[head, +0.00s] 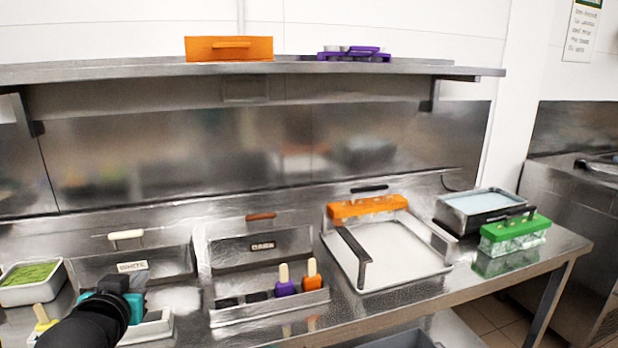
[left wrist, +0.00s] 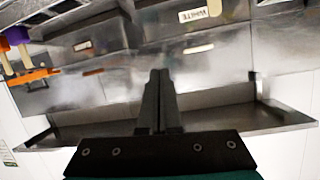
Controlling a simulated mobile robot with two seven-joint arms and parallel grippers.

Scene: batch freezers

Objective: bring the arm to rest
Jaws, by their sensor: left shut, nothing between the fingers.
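My left arm reaches in from the lower left of the head view. Its gripper (head: 115,284), black with teal parts, is in front of the freezer compartment labelled WHITE (head: 150,255). In the left wrist view the two fingers of the left gripper (left wrist: 160,75) are together, with nothing between them. The WHITE label (left wrist: 200,14) shows at the top of that view, beyond the fingertips. My right gripper is in neither view.
The DARK compartment (head: 262,232) has a front rack with a purple (head: 285,287) and an orange (head: 312,283) piece on sticks. A white-bottomed tray (head: 392,284), a green-topped mould (head: 515,236) and a green-filled tub (head: 30,293) stand on the counter. A shelf (head: 300,68) runs above.

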